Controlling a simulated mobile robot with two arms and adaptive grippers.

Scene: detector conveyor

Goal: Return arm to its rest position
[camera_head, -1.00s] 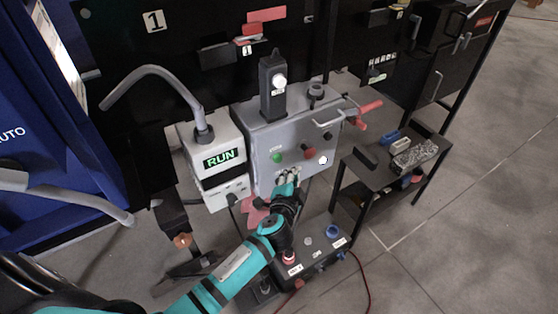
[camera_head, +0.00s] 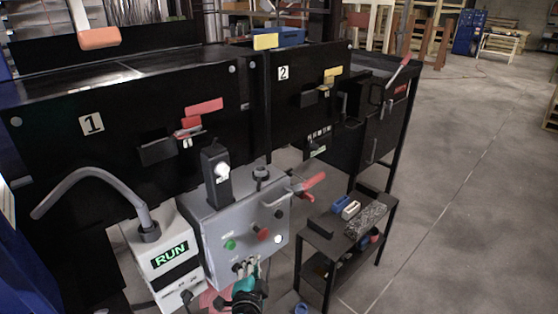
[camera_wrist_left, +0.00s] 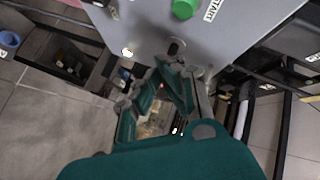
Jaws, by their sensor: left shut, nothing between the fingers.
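My left gripper (camera_head: 246,270) is at the bottom of the head view, in front of the lower edge of the grey control box (camera_head: 212,230). Most of my left arm is below the picture. In the left wrist view, the gripper (camera_wrist_left: 174,62) has its fingers shut and empty. Its tips are close to a small dark toggle (camera_wrist_left: 177,46) on the panel, below the green START button (camera_wrist_left: 185,8); I cannot tell whether they touch it. My right gripper is not in view.
A white unit (camera_head: 165,255) with a green RUN display and a bent grey tube stands left of the box. Black machine cabinets (camera_head: 110,150) run behind. A low black table (camera_head: 322,224) with small items stands right. The floor (camera_head: 465,200) at right is clear.

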